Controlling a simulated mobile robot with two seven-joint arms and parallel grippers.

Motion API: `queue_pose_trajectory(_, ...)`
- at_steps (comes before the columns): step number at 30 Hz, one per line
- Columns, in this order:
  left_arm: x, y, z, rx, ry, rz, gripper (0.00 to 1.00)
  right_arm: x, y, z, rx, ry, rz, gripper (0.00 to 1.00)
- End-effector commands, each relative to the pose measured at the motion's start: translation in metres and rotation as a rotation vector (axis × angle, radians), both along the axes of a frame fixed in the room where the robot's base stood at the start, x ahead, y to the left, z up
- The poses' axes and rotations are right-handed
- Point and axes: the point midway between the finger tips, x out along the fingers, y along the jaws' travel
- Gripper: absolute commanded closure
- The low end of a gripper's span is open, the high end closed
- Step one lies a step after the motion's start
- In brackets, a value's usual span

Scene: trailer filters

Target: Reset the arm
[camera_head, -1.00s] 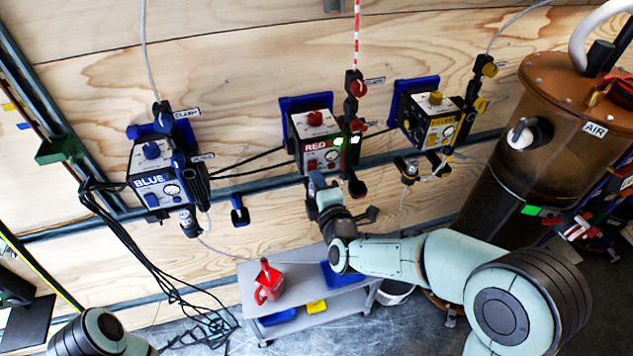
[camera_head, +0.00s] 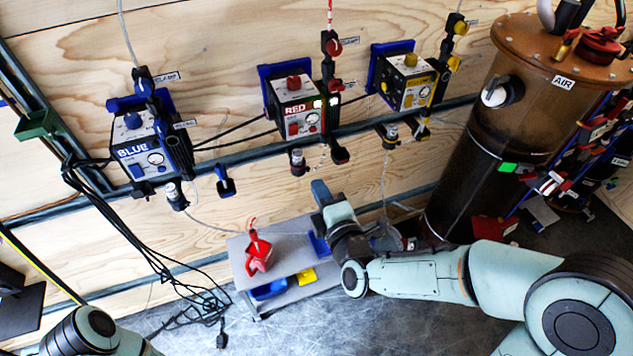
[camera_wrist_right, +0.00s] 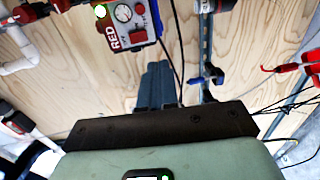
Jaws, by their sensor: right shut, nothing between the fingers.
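My right arm comes in from the lower right in the head view. Its gripper (camera_head: 321,192) is shut and empty, in free air in front of the plywood wall, below the red box (camera_head: 297,108) and above the right part of the grey cart. In the right wrist view the closed fingers (camera_wrist_right: 154,84) point at the wall, with the red box (camera_wrist_right: 128,22) up and to the left of them. My left arm (camera_head: 92,332) shows only as a link at the lower left; its gripper is out of the picture.
The blue box (camera_head: 150,150) and yellow box (camera_head: 408,85) hang on the wall rail. A brown AIR tank (camera_head: 465,175) stands at the right. A grey cart (camera_head: 290,252) holds a red jug (camera_head: 258,252). Black cables (camera_head: 150,255) hang at the left. Floor is bare at the lower middle.

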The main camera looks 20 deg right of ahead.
Motion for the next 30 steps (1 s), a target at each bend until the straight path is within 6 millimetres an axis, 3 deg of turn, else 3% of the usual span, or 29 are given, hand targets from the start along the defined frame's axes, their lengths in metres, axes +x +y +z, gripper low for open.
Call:
queue_pose_trajectory(14, 0.000, 0.000, 0.000, 0.000, 0.000, 0.000, 0.57, 0.000, 0.000, -0.001, 0.002, 0.002, 0.000, 1.00)
queue_pose_trajectory(17, 0.000, 0.000, 0.001, 0.000, 0.000, 0.000, 0.57, 0.002, 0.001, -0.015, 0.033, 0.043, 0.002, 1.00)
queue_pose_trajectory(20, 0.002, 0.000, 0.004, -0.001, -0.002, 0.000, 0.57, 0.003, 0.003, -0.056, 0.135, 0.163, -0.009, 1.00)
queue_pose_trajectory(23, 0.003, 0.000, 0.008, 0.000, -0.003, 0.000, 0.57, -0.003, 0.003, -0.123, 0.318, 0.360, -0.061, 1.00)
queue_pose_trajectory(26, 0.005, 0.000, 0.012, 0.000, -0.006, 0.000, 0.57, -0.025, 0.000, -0.198, 0.543, 0.585, -0.178, 1.00)
queue_pose_trajectory(30, 0.008, 0.000, 0.018, 0.000, -0.009, 0.000, 0.57, -0.079, -0.004, -0.291, 0.863, 0.876, -0.439, 1.00)
